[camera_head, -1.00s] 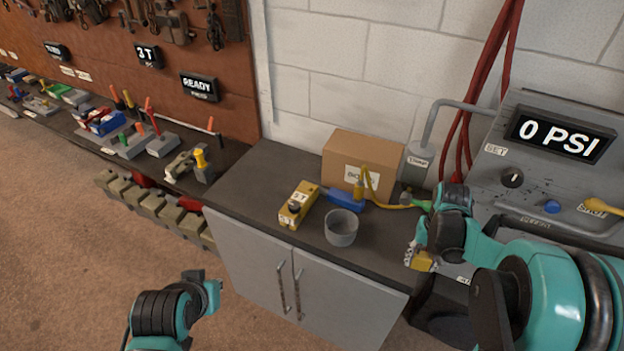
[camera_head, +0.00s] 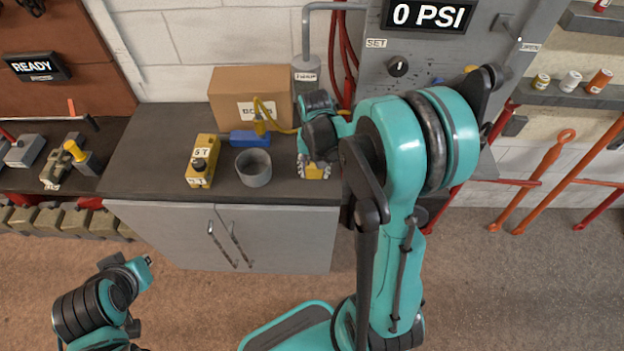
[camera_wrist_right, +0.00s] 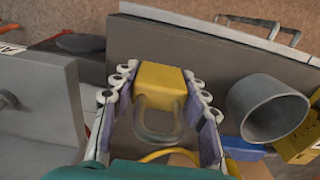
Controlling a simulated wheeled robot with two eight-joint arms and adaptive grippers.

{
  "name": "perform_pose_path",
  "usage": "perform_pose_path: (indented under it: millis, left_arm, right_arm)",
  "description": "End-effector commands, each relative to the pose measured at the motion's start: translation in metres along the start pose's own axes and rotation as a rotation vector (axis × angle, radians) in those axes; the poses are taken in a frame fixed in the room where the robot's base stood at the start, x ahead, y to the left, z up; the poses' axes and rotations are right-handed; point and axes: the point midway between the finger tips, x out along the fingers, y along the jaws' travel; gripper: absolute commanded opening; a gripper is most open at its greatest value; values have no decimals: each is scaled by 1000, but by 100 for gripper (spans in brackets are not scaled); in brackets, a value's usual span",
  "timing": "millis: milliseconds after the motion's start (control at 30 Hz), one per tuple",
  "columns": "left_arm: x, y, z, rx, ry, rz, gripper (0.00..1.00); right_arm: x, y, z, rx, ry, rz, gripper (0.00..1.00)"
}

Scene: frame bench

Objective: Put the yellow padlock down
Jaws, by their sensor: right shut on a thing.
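The yellow padlock (camera_wrist_right: 161,84) is between the fingers of my right gripper (camera_wrist_right: 160,115) in the right wrist view, its grey shackle pointing back toward the palm. In the head view a bit of the padlock (camera_head: 318,171) shows below my right gripper (camera_head: 312,165), over the right part of the dark bench top (camera_head: 215,125). I cannot tell whether the padlock touches the bench top. My left arm shows at the lower left of the head view, with its end (camera_head: 140,270) low and away from the bench; its fingers do not show clearly.
A grey cup (camera_head: 254,168) stands left of the padlock. A yellow box with a knob (camera_head: 202,160), a blue tool (camera_head: 249,139) and a cardboard box (camera_head: 255,92) are also on the bench. A grey pressure panel (camera_head: 425,60) stands to the right. The bench's front left is clear.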

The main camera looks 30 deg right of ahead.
Motion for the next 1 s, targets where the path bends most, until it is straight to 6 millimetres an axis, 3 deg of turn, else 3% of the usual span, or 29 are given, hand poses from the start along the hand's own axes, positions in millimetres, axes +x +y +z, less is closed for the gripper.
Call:
perform_pose_path:
  millis: [167, 400, 767, 800, 867, 1000]
  left_arm:
    - [4, 0, 2, 0, 0, 0, 0]
    - [15, 0, 10, 0, 0, 0, 0]
    - [16, 0, 12, 0, 0, 0, 0]
    - [16, 0, 12, 0, 0, 0, 0]
    - [16, 0, 11, 0, 0, 0, 0]
    - [16, 0, 11, 0, 0, 0, 0]
  right_arm:
    - [10, -6, 0, 1, 0, 0, 9]
    - [44, -5, 0, 0, 0, 0, 9]
    - [47, -5, 0, 0, 0, 0, 9]
    - [47, -5, 0, 0, 0, 0, 49]
    - [46, -5, 0, 0, 0, 0, 65]
    - [46, -5, 0, 0, 0, 0, 65]
